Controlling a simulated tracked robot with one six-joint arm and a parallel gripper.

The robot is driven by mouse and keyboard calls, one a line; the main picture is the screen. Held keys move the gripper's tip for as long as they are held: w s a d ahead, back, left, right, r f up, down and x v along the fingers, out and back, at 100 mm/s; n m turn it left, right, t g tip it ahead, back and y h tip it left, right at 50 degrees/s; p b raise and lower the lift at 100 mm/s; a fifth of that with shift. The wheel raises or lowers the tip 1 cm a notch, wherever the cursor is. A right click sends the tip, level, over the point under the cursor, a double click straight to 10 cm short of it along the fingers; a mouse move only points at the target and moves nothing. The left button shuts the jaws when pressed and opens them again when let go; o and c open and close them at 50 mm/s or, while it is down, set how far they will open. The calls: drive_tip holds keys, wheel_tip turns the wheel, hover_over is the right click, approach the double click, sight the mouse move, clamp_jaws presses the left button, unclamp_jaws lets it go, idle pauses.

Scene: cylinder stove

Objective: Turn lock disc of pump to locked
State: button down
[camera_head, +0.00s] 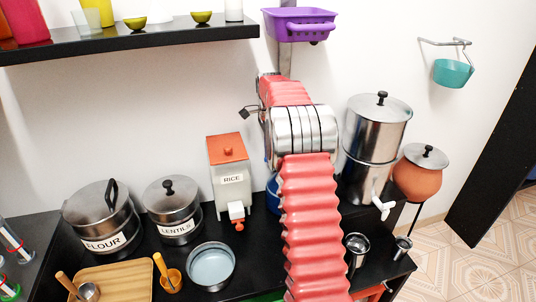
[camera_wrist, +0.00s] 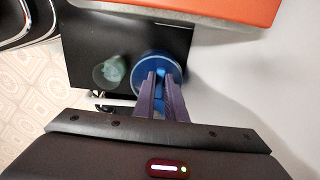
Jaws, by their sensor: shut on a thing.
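A round blue thing (camera_wrist: 168,65) shows in the wrist view beyond my fingertips, above the black surface. My gripper (camera_wrist: 161,80) points at it, its two dark fingers close together around a narrow blue part. The fingers hide most of this part, and I cannot tell if it is the lock disc itself or another piece of the pump. In the head view a blue body (camera_head: 272,195) shows just left of my arm, partly covered by it. My gripper is hidden behind my arm there. The disc's turn position cannot be read.
The rice dispenser (camera_head: 230,165) stands left of my arm, with the lentils pot (camera_head: 173,212) and flour pot (camera_head: 101,214) beyond. A tall steel container (camera_head: 377,135) and a steel cup (camera_head: 357,249) stand right. A purple basket (camera_head: 300,22) hangs above.

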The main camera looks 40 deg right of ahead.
drive_tip(key=shift+w+a+r, duration=0.1)
drive_tip(key=shift+w, duration=0.1)
drive_tip(key=c, duration=2)
unclamp_jaws()
drive_tip(key=shift+o, duration=1)
drive_tip(key=shift+s, duration=0.1)
drive_tip(key=shift+r, duration=3.6)
drive_tip(key=shift+s, duration=0.1)
